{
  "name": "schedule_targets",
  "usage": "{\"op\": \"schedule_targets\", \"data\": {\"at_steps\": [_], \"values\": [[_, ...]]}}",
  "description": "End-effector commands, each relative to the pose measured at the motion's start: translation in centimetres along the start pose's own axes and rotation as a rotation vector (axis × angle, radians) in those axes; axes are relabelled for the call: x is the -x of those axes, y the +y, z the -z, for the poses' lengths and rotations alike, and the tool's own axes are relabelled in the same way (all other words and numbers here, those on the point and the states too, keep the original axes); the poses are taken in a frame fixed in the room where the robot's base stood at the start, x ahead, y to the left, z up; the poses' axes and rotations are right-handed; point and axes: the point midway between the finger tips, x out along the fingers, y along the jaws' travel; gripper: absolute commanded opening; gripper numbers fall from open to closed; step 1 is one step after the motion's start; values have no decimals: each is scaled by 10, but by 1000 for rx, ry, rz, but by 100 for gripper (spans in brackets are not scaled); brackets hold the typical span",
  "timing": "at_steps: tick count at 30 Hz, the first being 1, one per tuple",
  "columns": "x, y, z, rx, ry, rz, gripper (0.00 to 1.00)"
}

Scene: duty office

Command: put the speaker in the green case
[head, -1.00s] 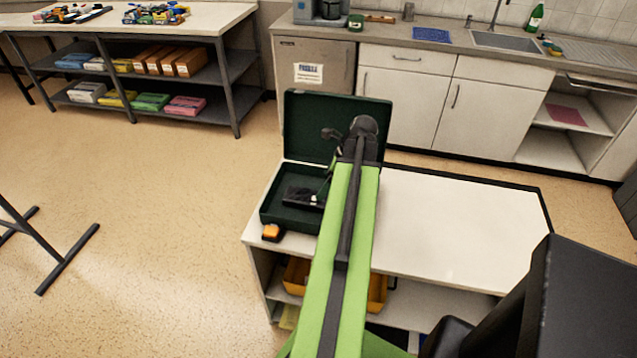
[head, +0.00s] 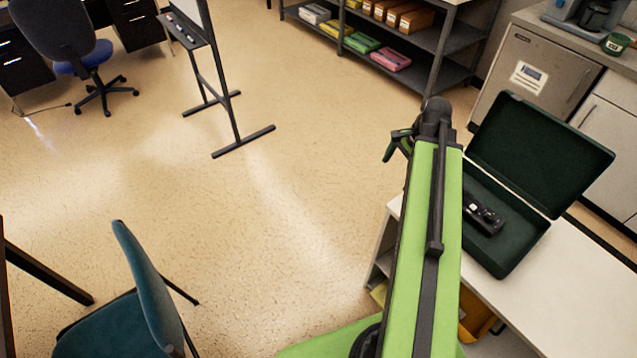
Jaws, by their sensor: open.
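The green case (head: 541,154) stands open on the white counter at the right, its lid raised at the back. A small black device (head: 484,215) with light details lies inside the case's base; it looks like the speaker, though my arm is close in front and its shape is hard to read. My gripper (head: 394,150) is at the far end of my green arm, left of the case and apart from it, with the floor behind it. Its jaws are open, and I see nothing in them.
The white counter (head: 575,290) is clear to the right of the case. A yellow bin (head: 477,320) sits on its lower shelf. A teal chair (head: 150,290) stands at lower left, and a whiteboard stand (head: 225,100) farther back. Open floor lies between.

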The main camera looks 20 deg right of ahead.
Motion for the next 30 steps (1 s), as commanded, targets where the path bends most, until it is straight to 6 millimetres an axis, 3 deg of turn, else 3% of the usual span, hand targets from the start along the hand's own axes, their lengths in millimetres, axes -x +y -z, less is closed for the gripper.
{"op": "schedule_targets", "data": {"at_steps": [1, 6, 9, 14, 17, 30], "values": [[-10, -21, -40, 191, 4, -33, 92], [-38, -65, -160, 844, 15, -138, 92], [-48, -75, -215, 1140, 15, -184, 92], [-57, -81, -269, 1394, 14, -225, 92], [-59, -81, -277, 1432, 13, -231, 92], [-58, -82, -275, 1426, 13, -229, 92]]}}
